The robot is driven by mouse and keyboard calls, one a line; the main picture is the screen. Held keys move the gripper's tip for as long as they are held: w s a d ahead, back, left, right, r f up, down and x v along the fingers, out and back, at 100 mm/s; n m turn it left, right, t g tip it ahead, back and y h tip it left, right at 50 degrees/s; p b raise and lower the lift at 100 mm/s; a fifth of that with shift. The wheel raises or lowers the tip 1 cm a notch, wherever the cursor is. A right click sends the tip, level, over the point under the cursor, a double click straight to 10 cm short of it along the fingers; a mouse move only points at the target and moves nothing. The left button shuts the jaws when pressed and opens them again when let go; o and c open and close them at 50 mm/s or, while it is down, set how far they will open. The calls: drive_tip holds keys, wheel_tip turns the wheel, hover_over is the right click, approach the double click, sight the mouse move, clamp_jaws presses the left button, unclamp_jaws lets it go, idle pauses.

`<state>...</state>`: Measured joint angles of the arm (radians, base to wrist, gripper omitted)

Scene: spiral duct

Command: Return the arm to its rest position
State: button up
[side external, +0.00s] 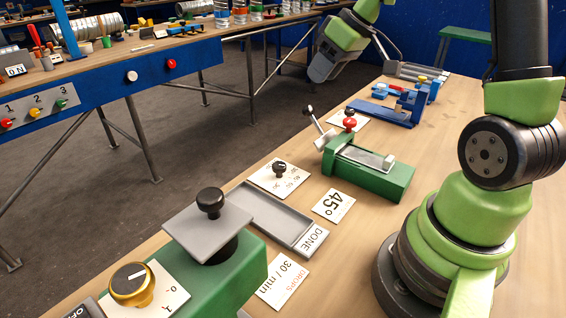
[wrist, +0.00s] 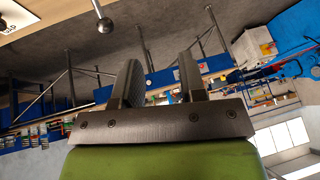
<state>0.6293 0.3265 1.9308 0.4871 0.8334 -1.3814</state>
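My gripper (side external: 322,66) hangs in the air past the far left edge of the wooden workbench (side external: 480,120) in the side view. It is small and partly turned away there. In the wrist view my gripper (wrist: 158,60) shows two dark fingers standing well apart with nothing between them. The wrist picture is upside down, with floor at the top and bright windows at the bottom. My gripper touches nothing that I can see.
A green clamp fixture (side external: 370,175) with an upright ball-ended lever (side external: 312,118) stands on the bench. A grey DONE tray (side external: 270,217), a blue fixture (side external: 400,105) and a green station with a black knob (side external: 210,203) are around it. Another blue-fronted bench (side external: 110,82) stands across the floor.

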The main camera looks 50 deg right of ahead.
drive_tip(key=s+a+r+m, duration=0.2)
drive_tip(key=s+a+r, duration=0.45)
drive_tip(key=a, duration=0.45)
drive_tip(key=s+a+r+m+t, duration=0.1)
drive_tip(key=s+a+m, duration=0.1)
drive_tip(key=s+a, duration=0.3)
drive_tip(key=s, duration=0.4)
drive_tip(key=shift+s+r+t, duration=0.15)
drive_tip(key=shift+s+t, duration=0.05)
drive_tip(key=shift+t, duration=0.1)
drive_tip(key=n+g, duration=0.3)
drive_tip(key=n, duration=0.2)
hover_over(314, 122)
drive_tip(key=s+d, duration=0.2)
drive_tip(key=s, duration=0.1)
wheel_tip(314, 122, down, 15)
drive_tip(key=x, duration=0.9)
drive_tip(key=shift+d+f, duration=0.15)
drive_tip(key=shift+f, duration=0.15)
